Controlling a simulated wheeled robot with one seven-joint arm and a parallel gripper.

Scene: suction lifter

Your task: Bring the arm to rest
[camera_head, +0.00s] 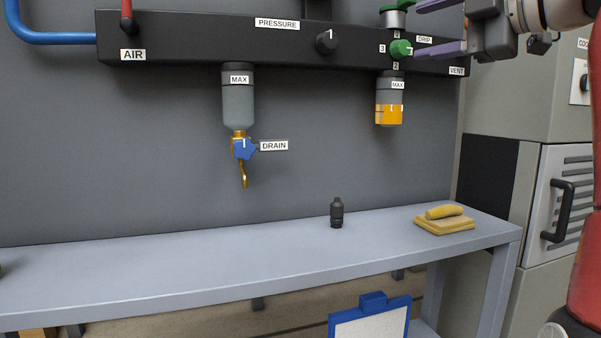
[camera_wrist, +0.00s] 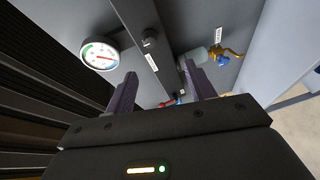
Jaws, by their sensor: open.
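My gripper (camera_head: 425,40) is at the top right of the head view, with its two purple fingers pointing left. The fingers are spread apart, and nothing shows between them. In the head view they are by the green drip knob (camera_head: 400,49) at the right end of the black manifold (camera_head: 210,38); whether they touch it I cannot tell. In the wrist view my gripper (camera_wrist: 158,92) is open, with the manifold beyond it. A round gauge (camera_wrist: 99,54) shows at the upper left there.
Below the manifold hang a grey bowl (camera_head: 238,105) with a blue drain valve (camera_head: 243,149) and a bowl of orange liquid (camera_head: 389,114). A black bottle (camera_head: 337,213) and a yellow pad (camera_head: 445,224) stand on the bench (camera_head: 200,272). A cabinet (camera_head: 560,190) stands right.

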